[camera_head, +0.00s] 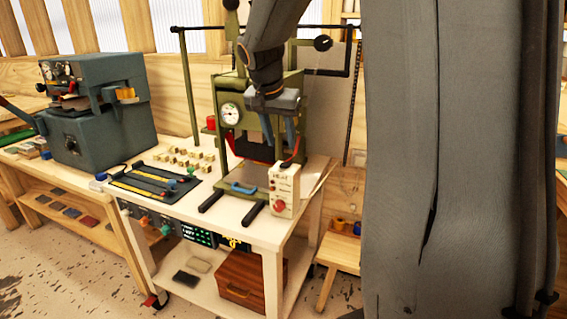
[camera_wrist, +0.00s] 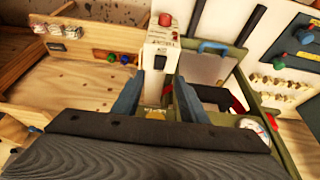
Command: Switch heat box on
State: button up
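The heat box (camera_head: 284,190) is a small cream box with "HEAT" lettering and a red knob (camera_head: 280,206) on its front. It stands at the front right of the white cart, beside the green press (camera_head: 240,140). My gripper (camera_head: 281,134) is above and behind the box, fingers pointing down, apart and empty. In the wrist view the box (camera_wrist: 164,42) shows beyond and between the two open fingers (camera_wrist: 158,84), with its red knob (camera_wrist: 165,19) at the far end. I cannot tell the switch's state.
The green press has a gauge (camera_head: 230,114) and a blue-handled plate (camera_head: 243,187) close left of the box. A black tray (camera_head: 153,184) and small gold blocks (camera_head: 184,157) lie further left. A blue-grey machine (camera_head: 98,110) stands on the left bench. A wooden stool (camera_head: 340,250) is at right.

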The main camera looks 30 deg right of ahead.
aim_at(286, 163)
jog(key=p+x, duration=0.1)
jog(key=x, duration=0.6)
jog(key=shift+d+f, duration=0.2)
jog(key=shift+f, duration=0.05)
